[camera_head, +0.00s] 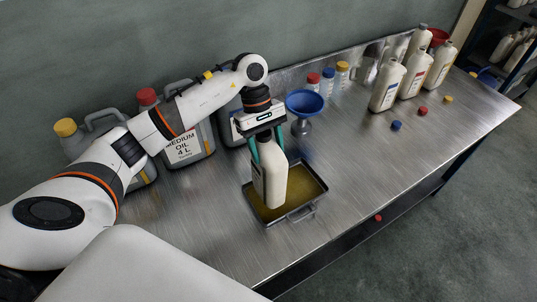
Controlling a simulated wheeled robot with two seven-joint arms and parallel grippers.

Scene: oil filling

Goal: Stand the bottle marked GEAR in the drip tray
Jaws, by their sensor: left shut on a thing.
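A cream bottle (272,186) stands about upright over the drip tray (313,208). My left gripper (267,150) is shut on its upper part from above, with green fingers on either side. The tray is a dark-rimmed metal pan with yellowish oil in it and a handle at its front. The bottle's lower end is within the tray's outline; I cannot tell whether it touches the tray floor. The bottle's label faces away to the left, and I cannot read GEAR on it. My right gripper is not in view.
A blue funnel (304,103) stands behind the tray. Grey jugs, one marked MEDIUM OIL 4 L (184,148), line the wall at left. Several cream bottles (387,86) stand at the back right, with loose caps (397,125) before them. The bench (390,165) right of the tray is clear.

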